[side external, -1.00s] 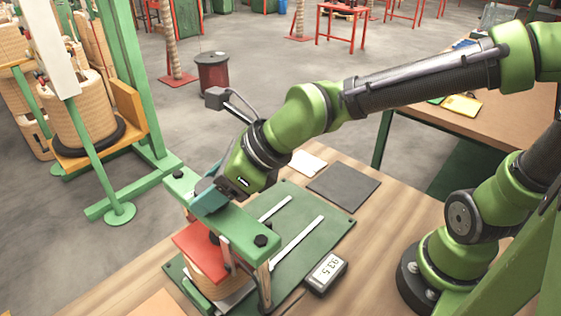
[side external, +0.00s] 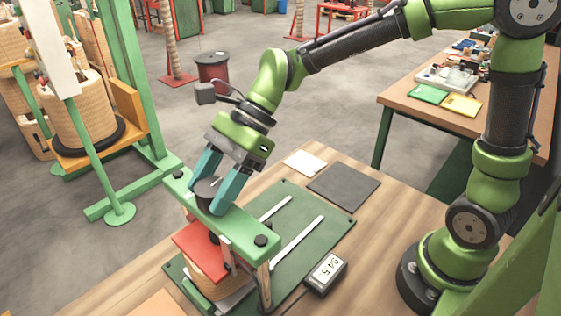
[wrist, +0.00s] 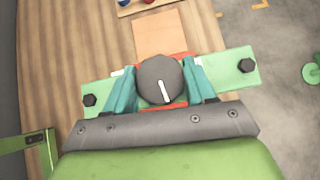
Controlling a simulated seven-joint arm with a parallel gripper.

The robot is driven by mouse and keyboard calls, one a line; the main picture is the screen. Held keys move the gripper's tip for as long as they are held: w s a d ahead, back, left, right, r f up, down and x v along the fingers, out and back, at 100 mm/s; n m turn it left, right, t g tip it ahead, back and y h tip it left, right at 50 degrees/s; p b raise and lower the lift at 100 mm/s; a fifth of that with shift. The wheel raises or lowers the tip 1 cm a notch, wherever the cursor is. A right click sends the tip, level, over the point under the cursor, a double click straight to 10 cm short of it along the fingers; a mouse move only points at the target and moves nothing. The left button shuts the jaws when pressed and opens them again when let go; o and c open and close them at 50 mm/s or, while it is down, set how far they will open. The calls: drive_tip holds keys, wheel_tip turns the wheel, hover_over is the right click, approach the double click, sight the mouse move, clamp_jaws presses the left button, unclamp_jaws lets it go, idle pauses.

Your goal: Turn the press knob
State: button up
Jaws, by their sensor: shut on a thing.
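The dark round press knob (wrist: 152,72) with a white pointer line sits on top of the green press crossbar (wrist: 98,90). In the wrist view the line runs nearly straight along the picture, slightly tilted. My gripper (wrist: 161,82) has one teal finger on each side of the knob and is shut on it. In the side view the knob (side external: 207,188) shows between the fingers, and my gripper (side external: 208,194) points down at it. Below the crossbar, a red plate (side external: 199,243) lies over a tan wound coil (side external: 207,272).
A grey mat (side external: 343,187) and a white card (side external: 304,163) lie behind. A green coil stand (side external: 133,70) rises at left.

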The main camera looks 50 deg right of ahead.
drive_tip(key=n+g, duration=0.3)
drive_tip(key=n, duration=0.1)
drive_tip(key=shift+w+a+n+g, duration=0.1)
drive_tip(key=shift+n+g, duration=0.2)
drive_tip(key=n+g+h, duration=0.2)
drive_tip(key=n+g, duration=0.1)
drive_tip(key=n, duration=0.1)
drive_tip(key=shift+n, duration=0.3)
drive_tip(key=n+g+h, duration=0.1)
drive_tip(key=n, duration=0.1)
drive_tip(key=n+g+h, duration=0.1)
drive_tip(key=n+h, duration=0.1)
drive_tip(key=shift+a+n, duration=0.2)
drive_tip(key=shift+n, duration=0.1)
drive_tip(key=shift+r+n+g+h, duration=0.1)
drive_tip(key=shift+n+g+h, duration=0.4)
drive_tip(key=shift+n+h, duration=1.55)
drive_tip(key=shift+n, duration=0.55)
drive_tip(key=o, duration=1)
drive_tip(key=shift+o, duration=0.2)
drive_tip(key=shift+d+m+y, duration=0.1)
drive_tip(key=shift+m+y, duration=0.15)
drive_tip(key=shift+m, duration=0.05)
